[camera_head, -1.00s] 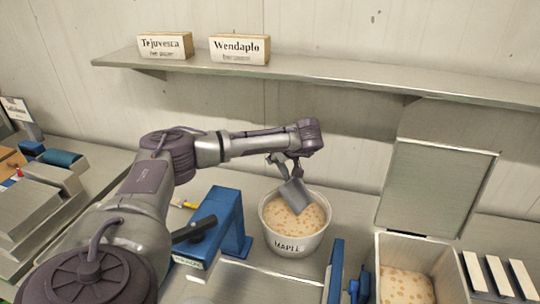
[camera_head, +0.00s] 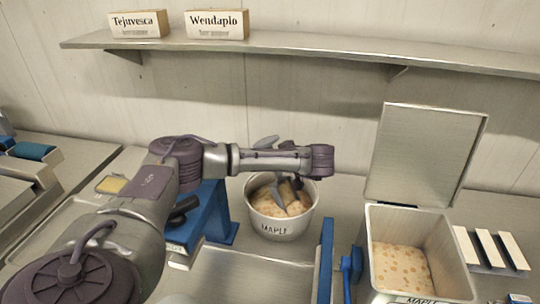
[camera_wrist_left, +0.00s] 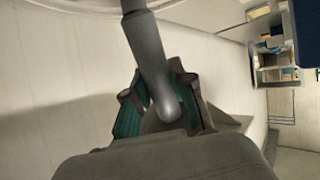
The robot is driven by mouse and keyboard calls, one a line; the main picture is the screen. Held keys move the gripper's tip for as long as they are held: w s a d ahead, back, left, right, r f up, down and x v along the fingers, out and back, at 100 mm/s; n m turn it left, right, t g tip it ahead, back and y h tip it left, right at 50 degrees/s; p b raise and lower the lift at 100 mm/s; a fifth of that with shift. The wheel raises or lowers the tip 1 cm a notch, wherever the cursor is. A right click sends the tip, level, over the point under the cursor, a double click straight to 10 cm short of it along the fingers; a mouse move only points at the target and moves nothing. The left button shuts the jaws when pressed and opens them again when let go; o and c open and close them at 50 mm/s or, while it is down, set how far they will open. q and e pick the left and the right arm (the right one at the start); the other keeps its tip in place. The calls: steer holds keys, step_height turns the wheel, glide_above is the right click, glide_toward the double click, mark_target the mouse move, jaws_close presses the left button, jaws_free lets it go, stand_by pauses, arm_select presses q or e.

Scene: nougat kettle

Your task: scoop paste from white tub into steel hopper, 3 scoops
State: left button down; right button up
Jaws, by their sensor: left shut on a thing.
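The white tub (camera_head: 282,228), labelled MAPLE, stands on the counter in the head view with pale, speckled paste (camera_head: 299,207) in it. My left gripper (camera_head: 297,184) is over the tub, shut on the grey scoop (camera_head: 277,195), which is down in the tub at the paste. My arm and gripper hide part of the scoop. In the left wrist view the scoop's grey handle (camera_wrist_left: 149,62) runs between the green-padded fingers. The steel hopper (camera_head: 449,262) is at the right with its lid (camera_head: 425,155) raised and speckled paste inside. My right gripper is not in view.
A blue stand (camera_head: 212,215) is close to the tub's left side. A blue upright (camera_head: 326,262) stands between tub and hopper. White strips (camera_head: 491,249) lie right of the hopper. A shelf (camera_head: 320,45) with two name blocks runs along the wall.

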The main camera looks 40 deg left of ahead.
arm_select(q)
steer(key=shift+d+f, duration=0.2)
steer(key=shift+f, duration=0.35)
steer(key=shift+a+f, duration=0.1)
steer(key=shift+a, duration=0.25)
steer(key=a+f+h+b, duration=0.1)
steer(key=a+h, duration=0.1)
steer(key=a+f+h, duration=0.2)
steer(key=h, duration=0.1)
steer(key=a+f+n+h+b, duration=0.1)
steer(key=a+f+h, duration=0.1)
steer(key=h, duration=0.1)
steer(key=shift+a+f+g+b, duration=0.2)
steer(key=shift+a+g+b, duration=0.1)
steer(key=a+r+h+p, duration=0.3)
steer(key=a+r+h, duration=0.1)
steer(key=r, duration=0.3)
steer(key=shift+r+p, duration=0.25)
steer(key=shift+p, duration=0.15)
stand_by(0.4)
